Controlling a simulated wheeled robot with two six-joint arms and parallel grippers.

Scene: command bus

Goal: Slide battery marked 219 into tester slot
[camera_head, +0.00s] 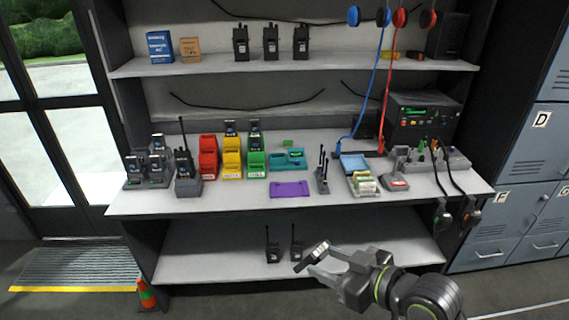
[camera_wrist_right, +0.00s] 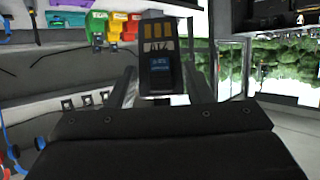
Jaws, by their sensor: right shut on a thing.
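My right gripper (camera_head: 326,264) is in front of the bench, below the worktop edge. It is shut on a dark battery (camera_head: 313,255), held tilted. In the right wrist view the battery (camera_wrist_right: 159,62) sits between the two fingers. It has gold contacts, a blue label and a marking that appears upside down and is too blurred to read surely. A teal device (camera_head: 288,160) with a small green part stands on the worktop; I cannot tell surely whether it is the tester. The battery is apart from it. My left gripper is not in view.
The worktop (camera_head: 230,202) holds red (camera_head: 208,157), yellow (camera_head: 232,157) and green (camera_head: 256,163) chargers, a purple mat (camera_head: 290,189) and a tray (camera_head: 363,185) of batteries. Radios stand at left and on both shelves. Blue and red cords hang at right. The front strip is clear.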

